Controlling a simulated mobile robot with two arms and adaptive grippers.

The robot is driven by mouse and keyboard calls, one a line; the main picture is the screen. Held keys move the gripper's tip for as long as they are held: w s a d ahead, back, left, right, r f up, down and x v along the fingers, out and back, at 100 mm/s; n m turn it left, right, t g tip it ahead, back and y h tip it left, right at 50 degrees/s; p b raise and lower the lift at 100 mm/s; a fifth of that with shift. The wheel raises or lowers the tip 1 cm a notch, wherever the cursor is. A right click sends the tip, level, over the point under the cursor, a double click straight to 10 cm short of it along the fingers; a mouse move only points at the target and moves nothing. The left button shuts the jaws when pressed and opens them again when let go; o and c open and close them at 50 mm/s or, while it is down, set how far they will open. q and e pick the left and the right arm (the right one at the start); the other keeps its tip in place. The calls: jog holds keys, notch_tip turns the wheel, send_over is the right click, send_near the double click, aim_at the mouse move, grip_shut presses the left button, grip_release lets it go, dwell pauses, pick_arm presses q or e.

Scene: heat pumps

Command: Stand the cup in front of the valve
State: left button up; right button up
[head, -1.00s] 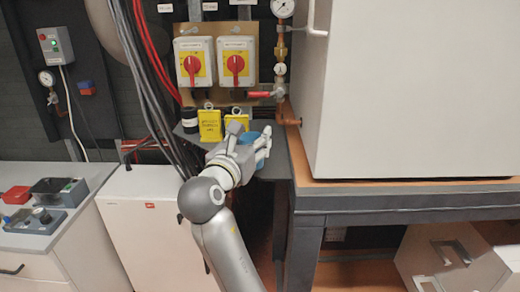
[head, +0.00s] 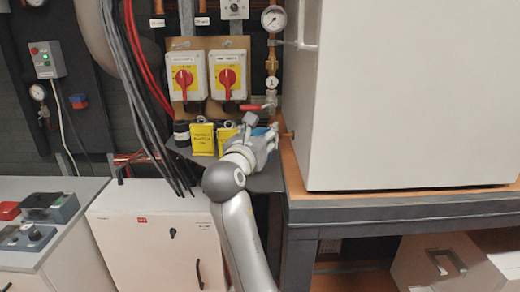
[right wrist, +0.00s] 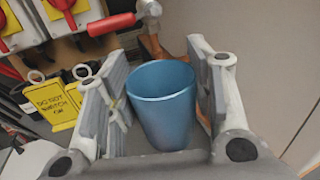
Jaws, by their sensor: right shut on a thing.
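The blue cup (head: 259,131) is mostly hidden behind my right gripper (head: 262,129) in the head view. In the right wrist view the cup (right wrist: 163,105) is upright, open end up, between the two fingers of my right gripper (right wrist: 163,92), which is shut on it. The valve with the red handle (head: 258,107) is on the copper pipe just beyond the cup. Its handle (right wrist: 112,24) shows above and left of the cup in the right wrist view. I cannot tell whether the cup's base touches the dark shelf (head: 268,180). My left gripper is not in view.
Two red rotary switches (head: 227,77) are on the wall panel above. A large white box (head: 400,95) on a table bounds the right side.

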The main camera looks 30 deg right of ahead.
jog(key=w+f, duration=0.1)
jog(key=w+d+f, duration=0.1)
jog(key=f, duration=0.1)
jog(key=shift+w+d+f+p, duration=0.15)
jog(key=shift+f+p, duration=0.2)
jog(key=shift+f, duration=0.25)
jog(key=shift+w+f+p, duration=0.1)
jog(key=shift+f+p, duration=0.25)
jog(key=shift+f, duration=0.75)
jog(key=shift+f, duration=0.15)
jog(key=o, duration=1)
